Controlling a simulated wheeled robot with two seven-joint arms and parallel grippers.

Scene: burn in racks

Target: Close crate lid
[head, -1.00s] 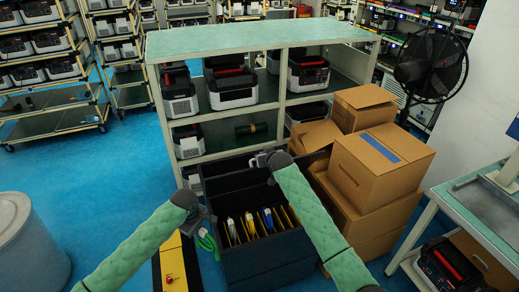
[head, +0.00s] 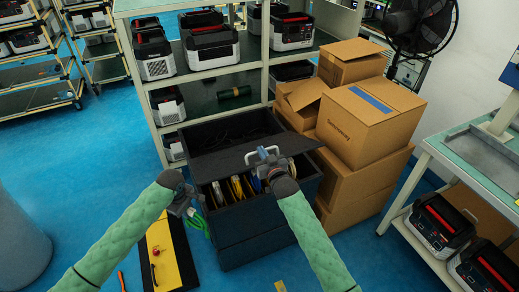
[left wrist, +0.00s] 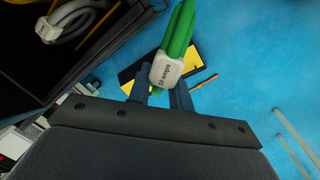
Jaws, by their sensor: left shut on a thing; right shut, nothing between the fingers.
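The dark crate (head: 245,247) stands open at the front, with several coiled cables in its front part. A dark panel, which looks like its lid (head: 222,163), slopes across the crate behind these cables. My right gripper (head: 263,155) is shut and empty at the panel's front edge, right of its middle; I cannot tell whether it touches. My left gripper (head: 186,199) is at the crate's left side, shut on a green cable (head: 195,222). In the left wrist view the green cable (left wrist: 182,28) has a white tag (left wrist: 167,70) between the fingertips.
Stacked cardboard boxes (head: 370,122) stand close on the crate's right. A shelf rack (head: 200,72) with power units is behind it. A yellow and black board (head: 168,255) lies on the floor to the left. A workbench (head: 470,165) is at the right.

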